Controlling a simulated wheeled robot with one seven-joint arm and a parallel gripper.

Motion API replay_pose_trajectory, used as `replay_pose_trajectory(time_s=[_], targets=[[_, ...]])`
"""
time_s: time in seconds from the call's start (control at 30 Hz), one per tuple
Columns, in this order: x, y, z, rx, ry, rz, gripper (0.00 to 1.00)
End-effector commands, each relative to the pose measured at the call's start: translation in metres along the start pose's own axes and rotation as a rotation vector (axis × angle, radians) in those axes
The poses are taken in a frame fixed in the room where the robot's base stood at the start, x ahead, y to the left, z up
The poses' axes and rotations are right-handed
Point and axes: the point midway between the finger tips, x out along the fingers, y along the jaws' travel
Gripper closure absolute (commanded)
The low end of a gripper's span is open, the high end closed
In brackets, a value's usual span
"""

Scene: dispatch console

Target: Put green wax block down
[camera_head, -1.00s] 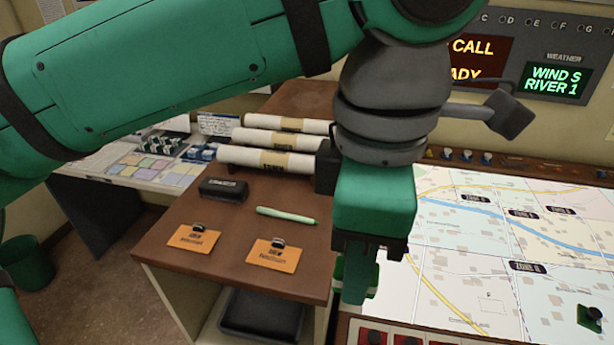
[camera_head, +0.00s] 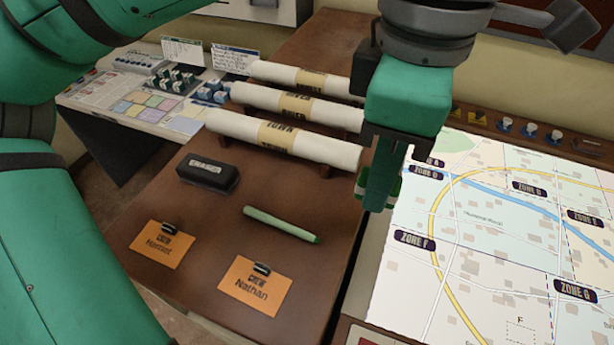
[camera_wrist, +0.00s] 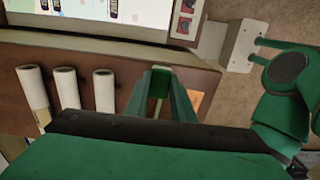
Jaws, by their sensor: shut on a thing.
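My gripper (camera_head: 378,200) is shut on the green wax block (camera_head: 394,190), which shows as a dark green piece with a pale edge, mostly hidden behind the fingers. It hangs above the seam between the brown desk and the lit map. In the wrist view the fingers of my gripper (camera_wrist: 160,92) point away from the camera, with the green block (camera_wrist: 159,82) between them. The brown desk top (camera_head: 330,240) lies below and to the left of the gripper.
A pale green stick (camera_head: 281,224), a black eraser (camera_head: 207,173) and two orange name cards (camera_head: 160,245) (camera_head: 252,285) lie on the desk. Rolled maps (camera_head: 283,139) lie behind them. The lit map (camera_head: 480,230) is at right. Bare desk shows right of the stick.

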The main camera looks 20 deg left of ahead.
Motion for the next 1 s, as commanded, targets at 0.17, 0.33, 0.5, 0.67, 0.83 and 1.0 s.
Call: replay_pose_trajectory(time_s=[0.17,0.33,0.5,0.67,0.83,1.0], targets=[[0.017,0.015,-0.034,-0.005,-0.005,-0.002,1.0],[0.033,0.03,-0.066,-0.003,-0.004,-0.003,1.0],[0.061,0.04,-0.088,-0.001,-0.003,-0.003,1.0],[0.078,0.046,-0.102,-0.003,-0.002,-0.001,1.0],[0.086,0.049,-0.107,-0.001,-0.001,-0.001,1.0],[0.102,0.051,-0.113,0.0,-0.001,-0.002,1.0]])
